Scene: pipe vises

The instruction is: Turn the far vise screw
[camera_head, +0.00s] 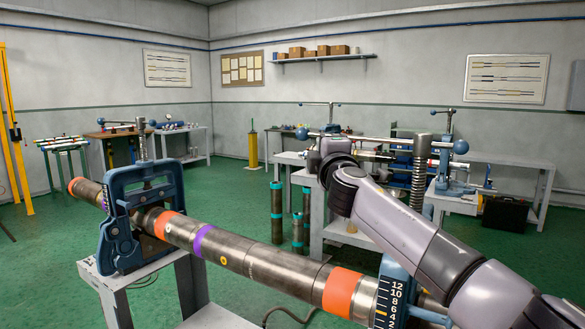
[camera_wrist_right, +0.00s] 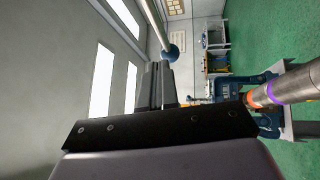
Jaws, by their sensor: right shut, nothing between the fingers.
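A steel pipe (camera_head: 262,262) with orange and purple bands runs through two blue vises. The far vise (camera_head: 118,232) stands at left; its upright screw (camera_head: 143,146) has a crossbar ending in a blue ball (camera_head: 153,122). The near vise (camera_head: 393,292) is partly hidden by my right arm. Its threaded screw (camera_head: 420,172) carries a long crossbar with blue balls (camera_head: 302,133) at its ends. My right gripper (camera_head: 318,158) is shut and empty beside that crossbar's left end; contact is unclear. The right wrist view shows dark fingers (camera_wrist_right: 158,88), a crossbar ball (camera_wrist_right: 173,52) and the far vise (camera_wrist_right: 262,112).
The far vise sits on a grey stand (camera_head: 150,278). Short pipes (camera_head: 277,212) stand upright on the green floor behind. Grey workbenches (camera_head: 500,163) with other vises line the back.

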